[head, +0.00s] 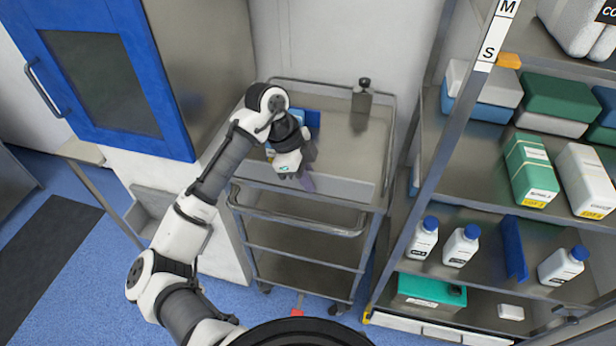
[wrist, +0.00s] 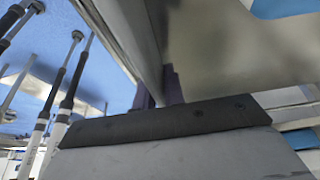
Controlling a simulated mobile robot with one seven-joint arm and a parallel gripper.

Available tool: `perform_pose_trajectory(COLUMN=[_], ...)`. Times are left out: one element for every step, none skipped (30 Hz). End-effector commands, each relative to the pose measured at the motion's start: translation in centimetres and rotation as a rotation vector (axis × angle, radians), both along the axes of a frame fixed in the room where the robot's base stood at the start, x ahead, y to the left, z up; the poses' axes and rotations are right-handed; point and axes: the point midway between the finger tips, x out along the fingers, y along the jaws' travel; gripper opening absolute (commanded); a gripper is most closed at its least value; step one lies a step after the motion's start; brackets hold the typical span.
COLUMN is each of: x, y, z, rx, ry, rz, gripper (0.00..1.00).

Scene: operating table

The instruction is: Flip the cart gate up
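The metal cart (head: 388,150) stands in the middle of the head view. A U-shaped tubular rail, which looks like the cart gate (head: 295,224), hangs down along its front, below the top shelf. My gripper (head: 306,182) is over the front part of the top shelf, pointing down, above and behind the hanging rail. In the wrist view, my purple fingers (wrist: 160,92) show beyond the dark gripper body, with a grey metal edge (wrist: 150,50) between or in front of them. Whether they touch or hold it is unclear.
A small metal dispenser (head: 362,98) and a blue item (head: 312,118) stand on the cart's top shelf. A stocked shelf rack (head: 430,155) is close on the right. A blue-framed cabinet (head: 150,75) is at the left. Blue floor (head: 85,290) lies open at front left.

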Motion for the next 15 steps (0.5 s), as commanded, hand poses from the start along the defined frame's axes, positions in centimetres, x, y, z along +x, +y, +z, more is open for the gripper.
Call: perform_pose_trajectory(x=[0.02,0.02,0.01,0.0,0.0,0.0,0.0,0.0,0.0,0.0,0.0,0.01,0.04,0.07,0.13], y=[0.02,0.02,0.0,0.01,0.01,0.0,0.0,0.0,0.0,0.0,0.01,0.04,0.07,0.13,0.26], z=[0.02,0.02,0.02,0.02,0.02,0.01,0.01,0.01,0.0,0.0,0.02,0.07,0.16,0.3,0.58], rx=[0.0,0.0,0.0,0.0,0.0,0.0,0.0,0.0,0.0,0.0,0.0,0.0,0.001,0.001,0.001], ry=[-0.001,-0.001,-0.001,-0.001,-0.001,-0.001,-0.001,-0.001,-0.001,-0.001,-0.001,-0.001,-0.002,-0.002,-0.002], rz=[0.0,0.0,0.0,0.0,0.0,-0.001,-0.001,-0.001,-0.001,-0.001,-0.001,-0.001,-0.001,-0.001,-0.001], gripper=[0.18,0.22,0.27,0.29,0.29,0.29,0.29,0.29,0.29,0.29,0.29,0.29,0.29,0.29,0.29])
